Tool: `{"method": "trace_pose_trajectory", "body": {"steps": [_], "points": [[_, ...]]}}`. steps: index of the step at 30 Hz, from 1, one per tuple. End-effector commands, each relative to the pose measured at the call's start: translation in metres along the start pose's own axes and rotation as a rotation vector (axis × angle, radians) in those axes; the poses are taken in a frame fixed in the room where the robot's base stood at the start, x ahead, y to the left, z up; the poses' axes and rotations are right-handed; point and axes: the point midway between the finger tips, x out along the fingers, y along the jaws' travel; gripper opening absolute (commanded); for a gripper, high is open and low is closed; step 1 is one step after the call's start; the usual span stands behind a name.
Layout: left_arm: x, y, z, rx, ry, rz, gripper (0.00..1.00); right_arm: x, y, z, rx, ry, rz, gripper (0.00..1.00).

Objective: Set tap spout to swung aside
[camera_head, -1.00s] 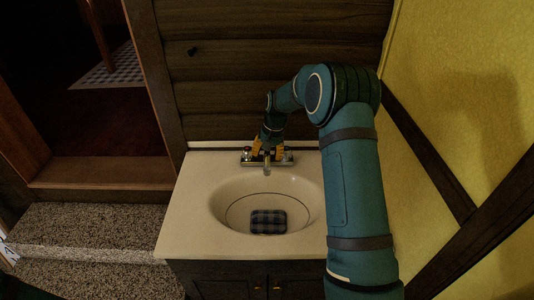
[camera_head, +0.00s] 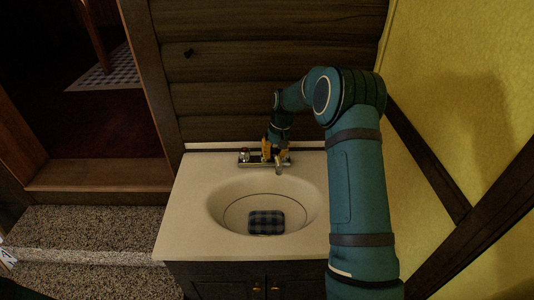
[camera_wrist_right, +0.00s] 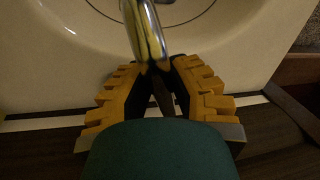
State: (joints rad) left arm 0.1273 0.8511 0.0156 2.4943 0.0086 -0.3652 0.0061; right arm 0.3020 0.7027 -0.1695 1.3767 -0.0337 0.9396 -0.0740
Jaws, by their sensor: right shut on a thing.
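The tap spout (camera_head: 279,167) is a shiny metal tube on the metal tap base (camera_head: 245,155) at the back of the sink. In the head view it points toward the front, angled a little to the right. In the right wrist view the spout (camera_wrist_right: 147,32) runs up from between the yellow fingers. My right gripper (camera_head: 276,152) reaches down over the tap with its fingers around the spout. In the right wrist view the gripper (camera_wrist_right: 158,72) is shut on the spout near its base. The exact contact is partly hidden. My left gripper is not in view.
The cream sink basin (camera_head: 228,206) holds a dark plaid item (camera_head: 266,222). A plank wall (camera_head: 250,110) stands close behind the tap, and a yellow wall (camera_head: 450,110) is to the right. Carpeted steps (camera_head: 95,225) lie at the left.

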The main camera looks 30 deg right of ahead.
Motion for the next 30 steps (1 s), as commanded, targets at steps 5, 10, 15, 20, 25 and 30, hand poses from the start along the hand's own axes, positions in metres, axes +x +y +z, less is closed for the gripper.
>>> {"method": "trace_pose_trajectory", "body": {"steps": [5,10,15,20,25,30], "points": [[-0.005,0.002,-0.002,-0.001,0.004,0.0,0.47,-0.004,0.02,-0.003,-0.16,-0.03,0.001,0.0],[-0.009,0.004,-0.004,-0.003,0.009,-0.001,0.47,-0.007,0.036,-0.009,-0.318,-0.06,0.001,0.0],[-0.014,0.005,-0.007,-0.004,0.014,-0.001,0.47,-0.01,0.051,-0.017,-0.467,-0.087,0.001,0.0],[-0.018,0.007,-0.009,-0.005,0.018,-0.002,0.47,-0.011,0.061,-0.024,-0.588,-0.109,0.0,0.0],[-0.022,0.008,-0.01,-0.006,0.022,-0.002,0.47,-0.013,0.069,-0.031,-0.687,-0.126,0.0,0.0],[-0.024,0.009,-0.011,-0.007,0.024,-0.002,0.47,-0.013,0.073,-0.036,-0.75,-0.138,0.0,0.0]]}}
